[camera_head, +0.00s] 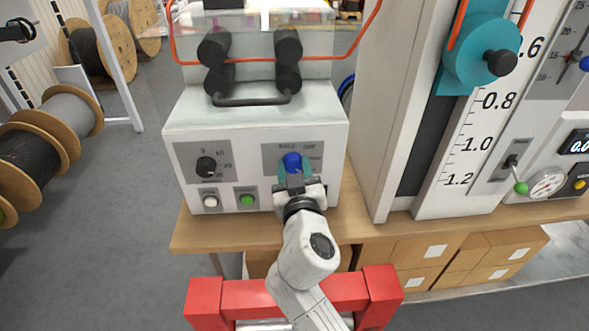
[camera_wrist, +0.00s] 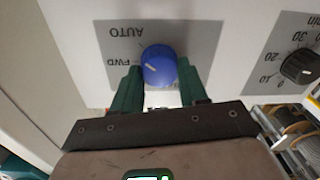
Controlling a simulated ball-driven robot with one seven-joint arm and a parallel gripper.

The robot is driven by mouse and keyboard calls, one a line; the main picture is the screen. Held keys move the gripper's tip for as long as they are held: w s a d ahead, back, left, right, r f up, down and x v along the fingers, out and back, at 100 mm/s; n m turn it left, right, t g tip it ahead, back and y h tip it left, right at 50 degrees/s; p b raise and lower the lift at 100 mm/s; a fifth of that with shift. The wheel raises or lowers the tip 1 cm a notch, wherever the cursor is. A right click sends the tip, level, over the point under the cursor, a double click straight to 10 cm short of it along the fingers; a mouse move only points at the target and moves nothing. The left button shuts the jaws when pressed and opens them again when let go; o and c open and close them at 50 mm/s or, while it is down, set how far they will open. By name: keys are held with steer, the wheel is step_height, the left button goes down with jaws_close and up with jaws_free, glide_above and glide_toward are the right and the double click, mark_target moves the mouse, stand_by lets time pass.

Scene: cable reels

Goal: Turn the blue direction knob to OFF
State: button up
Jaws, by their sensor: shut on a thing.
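The blue direction knob (camera_head: 292,160) sits on a grey plate on the front of the white machine, right of centre. In the wrist view the blue knob (camera_wrist: 160,62) lies between the two green fingers of my gripper (camera_wrist: 163,83), which are closed on its sides. The wrist view is upside down; AUTO and FWD read on the plate to the left of the knob. A short white mark shows on the knob, toward the fingers' left side. Small lettering above the knob in the head view is hard to read. My gripper (camera_head: 294,180) reaches the knob from below.
Left of the plate is a black timer knob (camera_head: 206,165), with a white button (camera_head: 210,201) and a green button (camera_head: 247,199) below. The wooden bench (camera_head: 205,236) edge runs under the machine. A tall white scale column (camera_head: 470,145) stands at right.

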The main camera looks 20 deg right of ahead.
steer(key=n, duration=0.4)
steer(key=shift+a, duration=0.15)
steer(key=n+p, duration=0.1)
steer(key=n, duration=0.3)
steer(key=shift+n, duration=0.3)
steer(key=n+p, duration=0.1)
steer(key=n, duration=0.3)
steer(key=shift+a+f+g+p, duration=0.1)
steer(key=shift+g+p, duration=0.2)
steer(key=shift+f+n+p, duration=0.1)
steer(key=shift+n+p, duration=0.45)
steer(key=shift+n, duration=1.35)
steer(key=o, duration=1.1)
steer(key=shift+c, duration=0.2)
